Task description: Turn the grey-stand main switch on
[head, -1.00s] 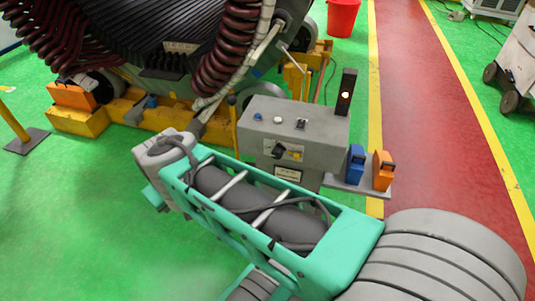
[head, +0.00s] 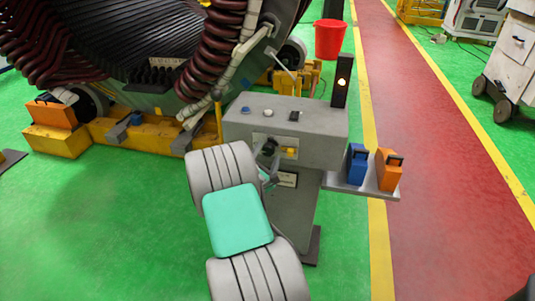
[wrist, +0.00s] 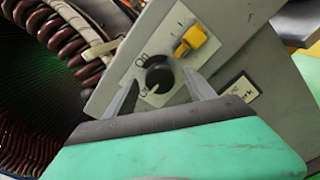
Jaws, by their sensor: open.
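The grey stand (head: 325,122) stands in front of the big machine. On its front is a plate with a black rotary main switch (wrist: 157,77), marked with small lettering, and a yellow key-like handle (wrist: 192,40) beside it. In the head view the black switch (head: 269,148) is partly hidden by my arm and the yellow handle (head: 291,151) shows to its right. In the wrist view my gripper (wrist: 160,88) is open, with one finger on each side of the black switch. I cannot tell whether the fingers touch it.
A side shelf (head: 345,183) on the stand holds a blue padlock-like block (head: 357,166) and an orange one (head: 388,172). A lamp post (head: 342,82) with a lit lamp rises from the stand's top. A red bucket (head: 329,40) stands behind. Green floor is free at left.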

